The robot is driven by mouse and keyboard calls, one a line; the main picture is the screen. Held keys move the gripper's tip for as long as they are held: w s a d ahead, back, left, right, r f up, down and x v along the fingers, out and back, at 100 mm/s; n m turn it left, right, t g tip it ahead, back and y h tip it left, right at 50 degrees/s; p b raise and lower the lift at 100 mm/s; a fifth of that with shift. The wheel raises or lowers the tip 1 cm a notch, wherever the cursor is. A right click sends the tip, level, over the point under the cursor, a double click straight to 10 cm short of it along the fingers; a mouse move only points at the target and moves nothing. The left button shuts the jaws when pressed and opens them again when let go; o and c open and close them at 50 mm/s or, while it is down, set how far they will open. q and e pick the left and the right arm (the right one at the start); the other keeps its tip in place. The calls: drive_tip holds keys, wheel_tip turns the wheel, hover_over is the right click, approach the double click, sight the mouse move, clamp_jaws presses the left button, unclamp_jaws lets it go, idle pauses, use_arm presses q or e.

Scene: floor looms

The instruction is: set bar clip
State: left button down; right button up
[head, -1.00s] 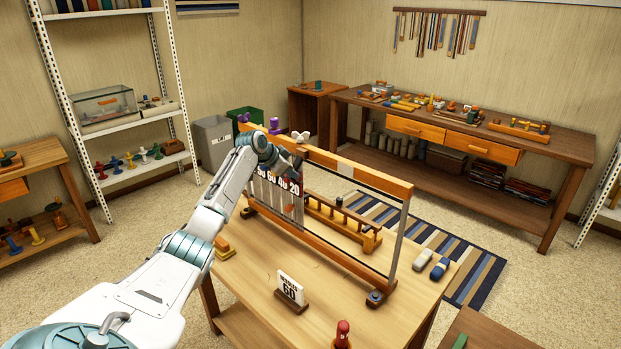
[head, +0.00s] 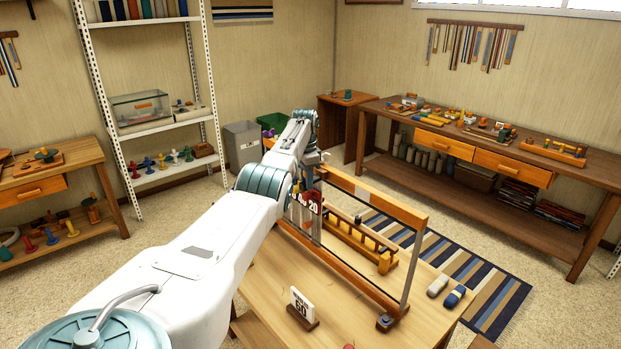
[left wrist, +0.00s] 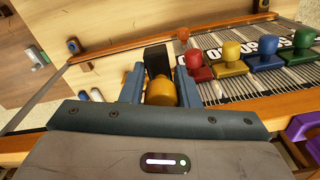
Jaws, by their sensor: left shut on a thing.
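My left gripper (left wrist: 160,88) is shut on a clip with a yellow-orange knob (left wrist: 160,93) and a black part (left wrist: 158,61) beyond it. The clip is at the loom's top bar; I cannot tell whether it touches the bar. In the head view the arm hides most of the left gripper and the clip. The loom's wooden frame (head: 385,203) stands upright on the table. In the left wrist view, red (left wrist: 197,68), yellow (left wrist: 230,56), blue (left wrist: 264,54) and green (left wrist: 300,44) knobbed pieces sit in a row to the right. My right gripper is not in view.
A purple piece (left wrist: 304,128) is at the right in the left wrist view. A number card (head: 301,305) stands on the table (head: 350,330), with a grey roll (head: 437,286) and a blue roll (head: 455,296) right of the loom. A striped rug (head: 490,285) lies beyond.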

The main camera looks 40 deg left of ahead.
use_arm(q)
drive_tip(key=shift+w+r, duration=0.1)
drive_tip(key=shift+r, duration=0.1)
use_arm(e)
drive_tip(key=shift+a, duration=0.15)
use_arm(q)
drive_tip(key=c, duration=1.5)
unclamp_jaws()
drive_tip(key=o, duration=0.4)
drive_tip(key=shift+c, duration=0.2)
drive_tip(key=shift+a+f, duration=0.1)
drive_tip(key=shift+f, duration=0.05)
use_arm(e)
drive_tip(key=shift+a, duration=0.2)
